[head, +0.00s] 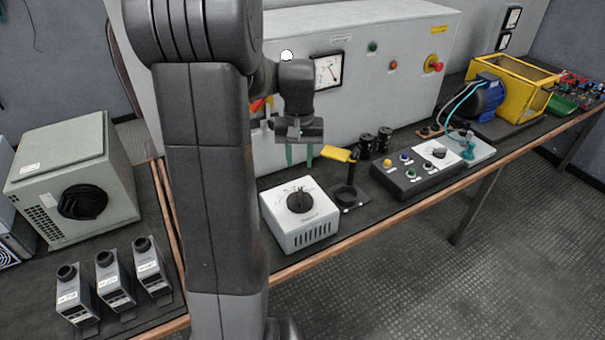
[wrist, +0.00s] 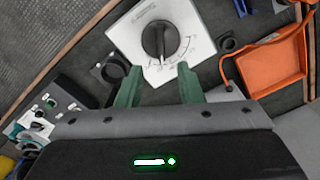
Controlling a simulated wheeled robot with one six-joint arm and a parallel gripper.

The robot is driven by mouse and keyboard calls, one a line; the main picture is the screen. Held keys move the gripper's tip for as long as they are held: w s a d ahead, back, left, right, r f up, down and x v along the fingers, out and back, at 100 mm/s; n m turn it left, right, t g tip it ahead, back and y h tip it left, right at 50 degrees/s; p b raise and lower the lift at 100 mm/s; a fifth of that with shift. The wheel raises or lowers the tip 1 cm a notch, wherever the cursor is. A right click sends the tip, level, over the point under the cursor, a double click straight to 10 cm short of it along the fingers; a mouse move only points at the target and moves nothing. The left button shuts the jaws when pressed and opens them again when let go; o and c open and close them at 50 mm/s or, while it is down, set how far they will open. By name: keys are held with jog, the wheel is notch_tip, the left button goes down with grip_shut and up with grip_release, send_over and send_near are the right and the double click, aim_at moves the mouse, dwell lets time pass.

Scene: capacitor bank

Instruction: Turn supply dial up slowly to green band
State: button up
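The supply dial (head: 298,201) is a black knob on top of a white box (head: 313,231) on the bench. In the wrist view the knob (wrist: 159,40) stands in the middle of the box's printed scale, with a light pointer line along it. My gripper (head: 299,155) hangs above and behind the box. Its two green fingers are open and apart, with nothing between them. In the wrist view the gripper (wrist: 159,71) is just short of the knob, with clear space between. A panel meter (head: 328,70) has a needle; its green band is too small to make out.
A black stand with a yellow-topped piece (head: 338,153) is close right of the box. Further right is a control box with coloured buttons (head: 412,171). An orange tray (wrist: 278,63) lies near the box. A grey cabinet (head: 390,65) rises behind.

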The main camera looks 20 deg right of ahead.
aim_at(300, 198)
notch_tip(300, 198, down, 13)
jog(key=shift+w+f, duration=0.1)
jog(key=shift+f, duration=0.1)
dwell(0.3)
grip_shut()
